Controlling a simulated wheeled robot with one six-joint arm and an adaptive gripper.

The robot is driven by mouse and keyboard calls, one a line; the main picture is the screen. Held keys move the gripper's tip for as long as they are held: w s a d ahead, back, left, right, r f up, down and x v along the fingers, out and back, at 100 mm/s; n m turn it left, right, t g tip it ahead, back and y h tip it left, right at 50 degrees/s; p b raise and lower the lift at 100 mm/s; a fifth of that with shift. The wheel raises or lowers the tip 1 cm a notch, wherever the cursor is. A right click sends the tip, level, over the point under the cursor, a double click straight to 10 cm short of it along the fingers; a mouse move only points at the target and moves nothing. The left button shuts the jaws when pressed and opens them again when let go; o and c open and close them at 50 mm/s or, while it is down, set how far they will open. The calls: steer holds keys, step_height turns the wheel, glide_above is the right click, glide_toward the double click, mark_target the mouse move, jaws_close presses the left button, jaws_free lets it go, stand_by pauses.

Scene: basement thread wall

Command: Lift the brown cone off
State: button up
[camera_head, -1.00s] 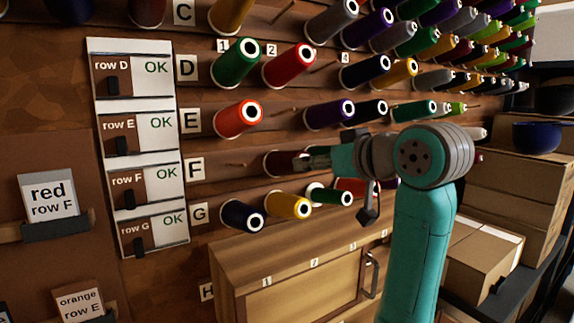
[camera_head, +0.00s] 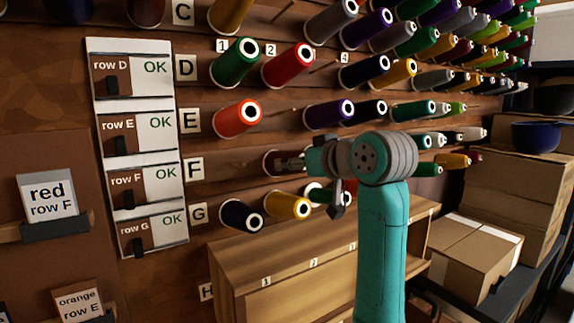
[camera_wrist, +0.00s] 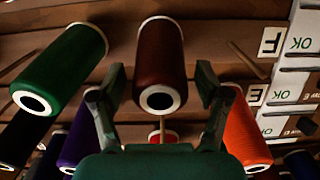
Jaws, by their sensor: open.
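The brown cone (camera_wrist: 161,55) is on a peg of the thread wall. In the wrist view its white-rimmed end faces me, between the two fingers. My gripper (camera_wrist: 161,76) is open, with one finger on each side of the cone; I cannot tell whether either touches it. In the head view the brown cone (camera_head: 270,163) shows at row F, partly hidden behind my gripper (camera_head: 290,163).
A green cone (camera_wrist: 60,65) is left of my fingers in the wrist view, and an orange cone (camera_wrist: 245,132) is at lower right. In the head view a yellow cone (camera_head: 288,205) sits below, above a wooden cabinet (camera_head: 300,250). Boxes (camera_head: 470,258) stand at right.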

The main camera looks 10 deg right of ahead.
steer(key=c, duration=0.9)
steer(key=shift+f+v, duration=0.15)
steer(key=shift+v, duration=2.65)
steer(key=shift+f+v, duration=0.1)
steer(key=shift+v, duration=2.75)
steer(key=shift+c, duration=0.2)
steer(key=shift+s+d, duration=0.1)
steer(key=shift+s+d+r, duration=0.25)
steer(key=shift+s+r, duration=0.45)
steer(key=shift+s, duration=0.2)
steer(key=shift+s+d+r, duration=0.3)
steer(key=shift+s+r, duration=0.45)
steer(key=shift+s, duration=0.15)
